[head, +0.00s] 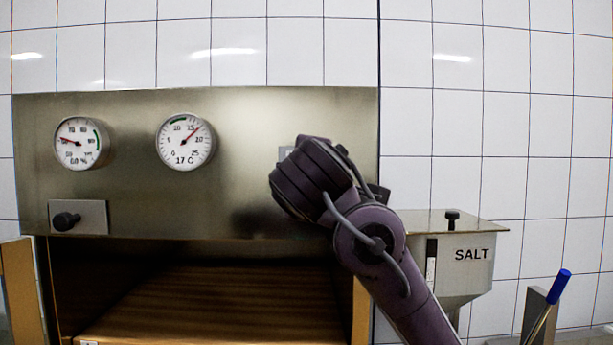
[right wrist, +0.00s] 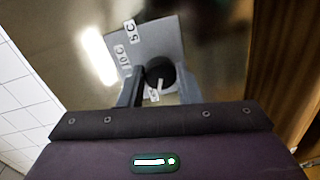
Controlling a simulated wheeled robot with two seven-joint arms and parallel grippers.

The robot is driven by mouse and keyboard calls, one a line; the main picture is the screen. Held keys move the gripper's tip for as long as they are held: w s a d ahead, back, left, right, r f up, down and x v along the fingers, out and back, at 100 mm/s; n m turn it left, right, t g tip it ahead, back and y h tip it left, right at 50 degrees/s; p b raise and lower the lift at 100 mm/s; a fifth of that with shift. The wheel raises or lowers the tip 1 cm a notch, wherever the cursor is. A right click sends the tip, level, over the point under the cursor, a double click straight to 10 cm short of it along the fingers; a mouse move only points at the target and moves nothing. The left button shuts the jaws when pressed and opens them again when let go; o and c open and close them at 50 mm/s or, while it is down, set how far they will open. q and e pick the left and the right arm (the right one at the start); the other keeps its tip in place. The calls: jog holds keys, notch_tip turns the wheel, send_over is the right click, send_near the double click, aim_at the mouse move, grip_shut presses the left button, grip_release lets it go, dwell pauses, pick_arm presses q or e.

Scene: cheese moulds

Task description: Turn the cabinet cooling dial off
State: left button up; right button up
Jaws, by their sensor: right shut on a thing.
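The cooling dial (right wrist: 160,72) is a dark round knob on a grey plate (right wrist: 148,42) in the right wrist view. The plate carries the labels "10 C" and "5 C". A small white mark on the knob points toward the lower side of the picture; any lettering on it is too small to read. My right gripper (right wrist: 158,80) is shut on the knob, one grey finger on each side. In the head view my right arm hides the dial, and only a sliver of its plate shows (head: 284,153). My left gripper is in neither view.
The steel cabinet front (head: 245,120) bears two round gauges, a percent one (head: 80,143) and one marked 17 C (head: 186,142). A black knob (head: 66,220) sits at lower left. Below is an open wooden-shelved bay (head: 210,300). A SALT hopper (head: 470,265) stands right of the cabinet.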

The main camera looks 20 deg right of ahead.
jog(key=shift+f, duration=0.1)
dwell(0.3)
jog(key=o, duration=0.9)
jog(key=shift+w, duration=0.1)
jog(key=shift+o, duration=0.2)
jog(key=b+v, duration=0.3)
jog(key=v, duration=0.4)
jog(key=shift+s+b, duration=0.3)
jog(key=shift+s, duration=0.1)
jog(key=shift+a, duration=0.1)
